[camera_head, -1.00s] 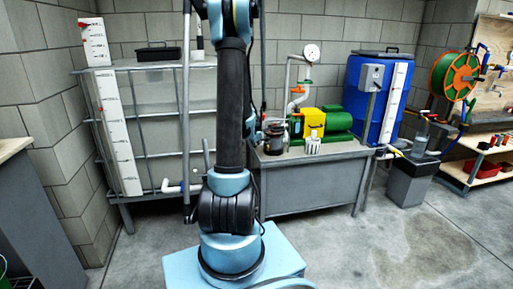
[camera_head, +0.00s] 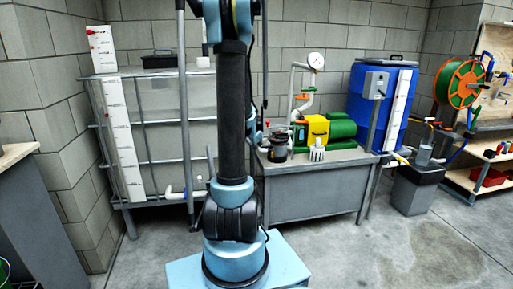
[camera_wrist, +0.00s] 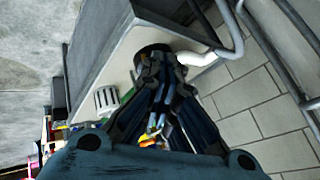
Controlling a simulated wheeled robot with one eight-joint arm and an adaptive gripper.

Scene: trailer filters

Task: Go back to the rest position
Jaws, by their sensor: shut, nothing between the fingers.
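My arm (camera_head: 231,110) stands upright in the middle of the head view, and its upper end runs out of the top of the picture. My gripper is not visible in the head view. In the wrist view my gripper (camera_wrist: 157,70) is shut and empty, with its dark fingers close together. Behind the fingertips is a dark round thing, partly hidden by them. I cannot tell whether they touch it.
A grey bench (camera_head: 310,190) holds a dark pot (camera_head: 277,148), a white ribbed part (camera_head: 317,152) and a green-yellow pump (camera_head: 322,130). A caged tank (camera_head: 160,115) stands left, a blue barrel (camera_head: 358,105) right. A counter (camera_head: 35,220) is at the left edge. Floor is clear at front right.

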